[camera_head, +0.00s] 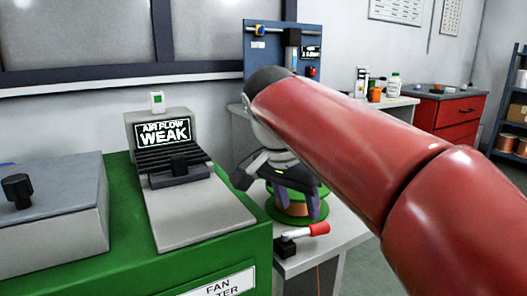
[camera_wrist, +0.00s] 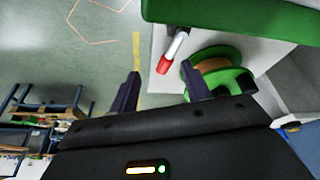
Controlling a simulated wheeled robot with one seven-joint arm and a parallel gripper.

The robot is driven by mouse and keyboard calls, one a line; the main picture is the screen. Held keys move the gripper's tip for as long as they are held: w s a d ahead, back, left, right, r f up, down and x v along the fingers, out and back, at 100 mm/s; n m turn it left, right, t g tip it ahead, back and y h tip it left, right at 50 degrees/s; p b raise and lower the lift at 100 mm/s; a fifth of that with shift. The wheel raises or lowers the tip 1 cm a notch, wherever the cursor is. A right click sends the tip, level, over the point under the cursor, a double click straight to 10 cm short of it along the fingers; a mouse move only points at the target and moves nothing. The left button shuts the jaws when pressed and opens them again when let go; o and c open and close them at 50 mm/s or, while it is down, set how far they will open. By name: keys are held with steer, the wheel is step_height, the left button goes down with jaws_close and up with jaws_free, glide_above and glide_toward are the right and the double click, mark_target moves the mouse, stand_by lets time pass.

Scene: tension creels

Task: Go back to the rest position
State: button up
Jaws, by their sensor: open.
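My gripper (camera_head: 299,207) hangs at the end of my red arm over the grey bench, its two dark fingers apart. In the wrist view my gripper (camera_wrist: 160,85) shows the fingers spread with nothing held between them. A green spool (camera_head: 285,215) with a copper-coloured middle is on the bench just behind the fingers; it also shows in the wrist view (camera_wrist: 232,58), close beside the right finger. Whether that finger touches the spool I cannot tell.
A red-handled lever (camera_head: 318,229) is on the bench in front of the spool. A green machine (camera_head: 120,240) with an "AIR FLOW WEAK" display (camera_head: 165,132) stands left. A blue panel (camera_head: 262,50) is behind. A red cabinet (camera_head: 455,118) and shelves (camera_head: 508,130) are right.

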steer(key=s+d+f+n+t+y, duration=0.1)
steer(key=s+d+f+n, duration=0.3)
steer(key=s+f, duration=0.3)
steer(key=s+d+f+n+t+y, duration=0.1)
steer(key=s+d+f+n, duration=0.3)
steer(key=s+f, duration=0.4)
step_height(320, 180, down, 3)
steer(key=shift+s+d+r+t+y, duration=0.2)
steer(key=shift+d+t+y, duration=0.2)
steer(key=shift+d, duration=0.3)
steer(key=shift+r, duration=0.1)
